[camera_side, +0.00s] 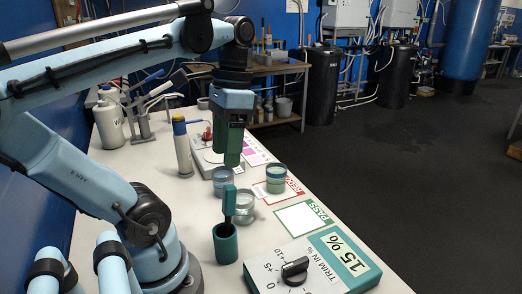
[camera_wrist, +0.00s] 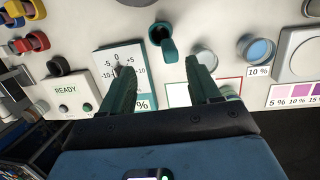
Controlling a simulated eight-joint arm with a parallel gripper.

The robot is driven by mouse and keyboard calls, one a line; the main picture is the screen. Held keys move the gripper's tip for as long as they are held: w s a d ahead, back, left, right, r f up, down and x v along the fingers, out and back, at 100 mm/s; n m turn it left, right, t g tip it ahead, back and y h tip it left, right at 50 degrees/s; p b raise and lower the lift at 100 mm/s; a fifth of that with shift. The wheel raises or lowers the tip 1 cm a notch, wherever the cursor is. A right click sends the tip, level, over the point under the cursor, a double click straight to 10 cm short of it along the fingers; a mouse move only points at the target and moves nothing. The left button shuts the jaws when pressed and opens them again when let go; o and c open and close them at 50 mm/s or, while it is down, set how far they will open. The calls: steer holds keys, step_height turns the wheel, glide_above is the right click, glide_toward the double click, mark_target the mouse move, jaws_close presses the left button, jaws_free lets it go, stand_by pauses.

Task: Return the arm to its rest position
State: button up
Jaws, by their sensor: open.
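My gripper (camera_side: 232,160) hangs fingers-down above the white bench (camera_side: 125,185), clear of the glassware in the side view. Its two green fingers are apart with nothing between them, as the wrist view also shows (camera_wrist: 160,66). My arm reaches out from the left, over the bench. A green holder (camera_side: 226,246) stands on the bench with a green-handled tool (camera_side: 228,200) upright in it. They also show in the wrist view, beyond the fingertips.
Clear beakers (camera_side: 244,208) stand near the holder. A jar of greenish liquid (camera_side: 276,180) stands on the red-edged mat. The green PASS mat (camera_side: 303,217) looks empty. A trim dial box (camera_side: 312,266) is in front. A blue-and-yellow-capped bottle (camera_side: 183,150) stands behind.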

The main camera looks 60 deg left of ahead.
steer(key=w+d+f+t+y, duration=0.1)
steer(key=w+d+f+t, duration=0.4)
steer(key=w+f+t, duration=0.4)
steer(key=w, duration=0.3)
steer(key=shift+d+f, duration=0.25)
steer(key=shift+d, duration=0.1)
steer(key=shift+o, duration=0.3)
